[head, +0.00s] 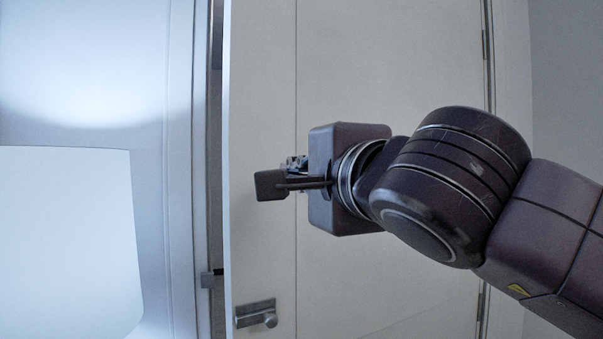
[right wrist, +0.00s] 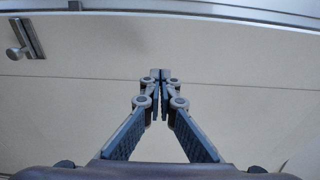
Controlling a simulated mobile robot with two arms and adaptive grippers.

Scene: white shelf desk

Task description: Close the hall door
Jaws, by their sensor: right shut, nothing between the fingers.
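The hall door (head: 400,60) is a pale panel that fills the middle of the head view. Its free edge on the left stands a little apart from the frame, with a narrow dark gap, so it is slightly open. A metal handle (head: 256,314) sits low near that edge; it also shows at the upper left of the right wrist view (right wrist: 27,38). My right gripper (head: 270,185) is shut and empty in front of the door, above the handle. In the right wrist view its fingertips (right wrist: 160,75) meet before the door panel. I cannot tell whether they touch it. My left gripper is out of view.
A white lampshade (head: 65,245) stands at the lower left, in front of a pale wall. The door frame (head: 181,150) runs upright left of the door. Hinges (head: 485,45) show on the door's right side. A grey wall (head: 567,90) is at the far right.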

